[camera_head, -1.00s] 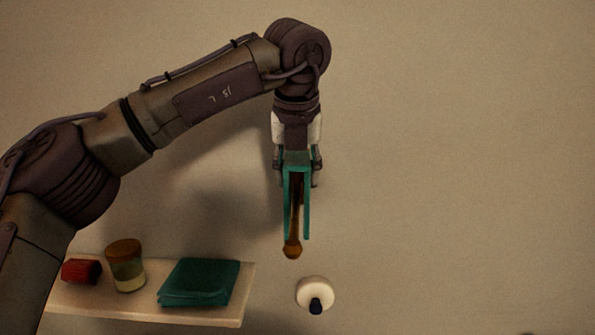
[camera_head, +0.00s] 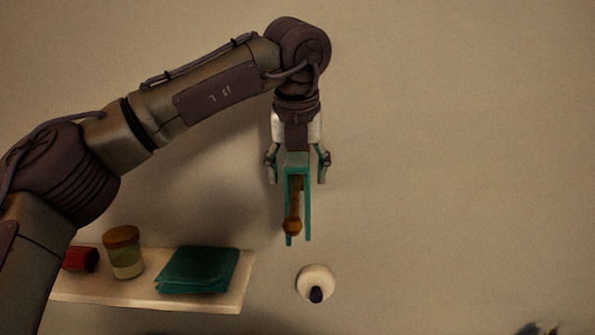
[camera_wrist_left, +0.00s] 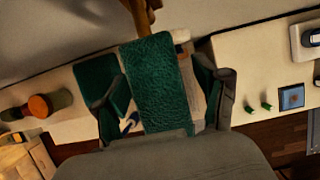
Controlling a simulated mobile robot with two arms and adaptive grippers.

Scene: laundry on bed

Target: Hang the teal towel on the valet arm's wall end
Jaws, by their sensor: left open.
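The teal towel (camera_head: 307,205) hangs folded over the brown wooden valet arm (camera_head: 295,195), with a strip down each side of it. The arm's rounded tip (camera_head: 292,226) shows between the strips. My left gripper (camera_head: 297,167) is open, with its fingers apart on either side of the towel's upper part. In the left wrist view the towel (camera_wrist_left: 160,85) is a broad textured strip between the spread fingers, and part of the wooden arm (camera_wrist_left: 141,14) shows above it. The valet arm's wall end is hidden behind towel and gripper. My right gripper is not identifiable.
A pale shelf (camera_head: 120,292) at lower left holds a folded teal cloth (camera_head: 198,270), a brown-lidded jar (camera_head: 124,253) and a red item (camera_head: 80,259). A round white wall fitting (camera_head: 315,282) with a dark peg sits below the towel. The wall at right is clear.

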